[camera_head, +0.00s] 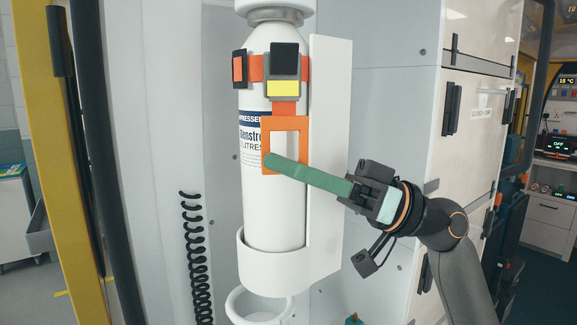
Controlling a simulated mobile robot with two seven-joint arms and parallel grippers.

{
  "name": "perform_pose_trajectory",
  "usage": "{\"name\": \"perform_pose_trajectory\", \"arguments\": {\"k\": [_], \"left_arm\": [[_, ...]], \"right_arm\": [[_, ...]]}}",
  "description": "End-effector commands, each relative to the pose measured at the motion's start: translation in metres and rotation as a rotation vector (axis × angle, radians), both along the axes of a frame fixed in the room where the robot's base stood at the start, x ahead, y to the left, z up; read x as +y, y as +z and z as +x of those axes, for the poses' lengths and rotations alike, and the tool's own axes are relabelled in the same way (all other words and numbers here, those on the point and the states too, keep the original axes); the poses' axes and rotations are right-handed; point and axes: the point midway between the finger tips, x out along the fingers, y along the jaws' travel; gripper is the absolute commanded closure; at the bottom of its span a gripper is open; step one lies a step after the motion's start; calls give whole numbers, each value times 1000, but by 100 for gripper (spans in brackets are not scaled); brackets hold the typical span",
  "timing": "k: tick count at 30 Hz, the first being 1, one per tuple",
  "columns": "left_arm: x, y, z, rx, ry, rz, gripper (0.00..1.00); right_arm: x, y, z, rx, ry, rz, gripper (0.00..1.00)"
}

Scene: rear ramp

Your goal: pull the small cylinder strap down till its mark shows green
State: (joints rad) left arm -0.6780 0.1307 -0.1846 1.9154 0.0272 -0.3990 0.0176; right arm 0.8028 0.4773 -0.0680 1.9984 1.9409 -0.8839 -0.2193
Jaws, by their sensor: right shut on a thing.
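The small cylinder (270,212) is white with a blue label and stands upright in a white holder. An orange strap (256,68) crosses its upper part through a buckle with a black top. The mark (284,88) on the buckle shows yellow. Below the buckle hangs the strap's orange rectangular pull loop (302,136). My right gripper (272,162) comes in from the right with its green finger across the lower part of the loop and is shut on it. The finger hides part of the loop's lower bar. My left gripper is not in view.
The white holder cup (275,262) surrounds the cylinder's base, with an empty white ring (238,314) below. A black coiled cord (193,240) hangs at left. A yellow post (45,120) stands farther left. Cabinets (475,130) are at right behind my arm.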

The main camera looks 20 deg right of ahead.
Motion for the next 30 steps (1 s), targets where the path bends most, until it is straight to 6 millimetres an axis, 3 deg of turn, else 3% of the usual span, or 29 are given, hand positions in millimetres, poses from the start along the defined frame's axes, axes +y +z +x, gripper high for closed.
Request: {"name": "perform_pose_trajectory", "arguments": {"k": [7, 11, 20, 21, 28, 30], "left_arm": [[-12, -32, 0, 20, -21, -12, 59], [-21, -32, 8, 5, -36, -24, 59], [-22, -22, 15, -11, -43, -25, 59], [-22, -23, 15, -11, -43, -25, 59], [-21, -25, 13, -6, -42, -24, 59], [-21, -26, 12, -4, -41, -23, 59]], "right_arm": [[-1, -37, 2, 5, -3, 1, 100], [-1, -47, 2, 7, -3, 0, 100], [0, -47, 2, 8, -2, -3, 100], [0, -47, 2, 8, -2, -3, 81], [0, -46, 1, 5, -2, -2, 55], [0, -45, 1, 3, -2, -2, 55]]}}
